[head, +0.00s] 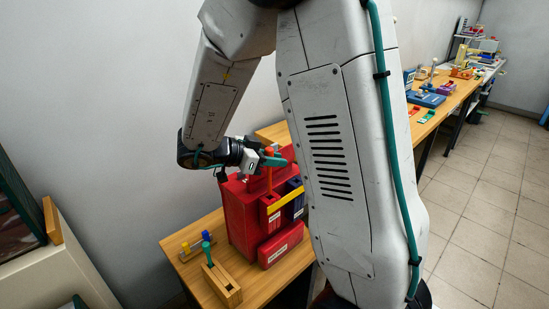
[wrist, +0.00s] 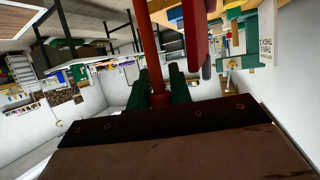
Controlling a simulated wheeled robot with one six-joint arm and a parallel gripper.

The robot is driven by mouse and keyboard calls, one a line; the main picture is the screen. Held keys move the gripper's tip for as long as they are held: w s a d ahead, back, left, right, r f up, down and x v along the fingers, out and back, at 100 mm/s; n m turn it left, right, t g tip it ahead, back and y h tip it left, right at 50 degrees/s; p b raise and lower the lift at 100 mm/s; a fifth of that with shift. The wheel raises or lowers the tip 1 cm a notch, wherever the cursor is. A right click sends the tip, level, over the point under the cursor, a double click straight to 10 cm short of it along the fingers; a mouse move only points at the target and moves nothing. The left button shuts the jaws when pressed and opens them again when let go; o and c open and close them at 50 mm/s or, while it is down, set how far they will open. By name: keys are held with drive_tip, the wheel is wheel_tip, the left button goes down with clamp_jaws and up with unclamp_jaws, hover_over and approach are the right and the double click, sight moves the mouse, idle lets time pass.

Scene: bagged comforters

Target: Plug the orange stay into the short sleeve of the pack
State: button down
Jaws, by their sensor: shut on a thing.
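The orange stay (head: 269,152) is upright in my gripper (head: 275,160), its orange top showing above the teal fingers in the head view. In the wrist view the stay (wrist: 149,50) is a long red-orange rod between the green fingers of my gripper (wrist: 161,84). The red pack (head: 240,218) stands on the wooden table, with my gripper over its top. A red panel, apparently the pack (wrist: 195,30), is close beside the rod in the wrist view. I cannot tell which opening is the short sleeve, nor whether the stay's lower end is in it.
The pack's front carries a yellow strap (head: 285,201), a dark blue pouch (head: 295,204) and red pouches. A wooden block (head: 222,284) with a teal peg (head: 206,252) stands before it, near a stand with yellow and blue pegs. A long bench (head: 450,92) lies at right. My arm hides the middle.

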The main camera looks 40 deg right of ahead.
drive_tip(key=shift+f, duration=0.6)
drive_tip(key=shift+r, duration=0.45)
drive_tip(key=shift+f, duration=0.6)
idle(1.3)
drive_tip(key=c, duration=1.2)
unclamp_jaws()
drive_tip(key=shift+a, duration=0.1)
drive_tip(key=v, duration=0.7)
drive_tip(key=shift+w+a+r, duration=0.1)
drive_tip(key=shift+a+r, duration=0.1)
drive_tip(key=shift+a, duration=0.05)
